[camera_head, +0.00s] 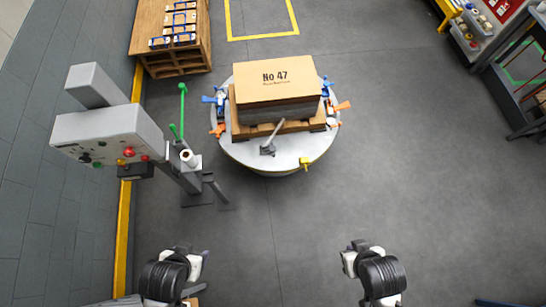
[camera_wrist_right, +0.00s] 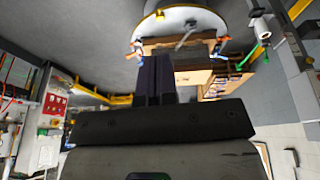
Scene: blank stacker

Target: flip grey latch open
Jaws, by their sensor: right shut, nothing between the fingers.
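The grey latch (camera_head: 270,141) stands at the front of the round white turntable (camera_head: 270,162), its lever tilted up to the right. It also shows small in the right wrist view (camera_wrist_right: 186,39), where the scene appears upside down. My right gripper (camera_head: 354,246) is at the lower right of the head view, well short of the turntable. In the right wrist view its dark fingers (camera_wrist_right: 154,78) are together with nothing between them. My left gripper (camera_head: 204,255) is at the lower left, also far from the latch; its fingers are too small to read.
A cardboard box (camera_head: 275,82) marked No 47 sits on a wooden pallet on the turntable. Blue, orange and yellow clamps surround it. A grey control box (camera_head: 108,137) on a post stands left. The floor between my grippers and the turntable is clear.

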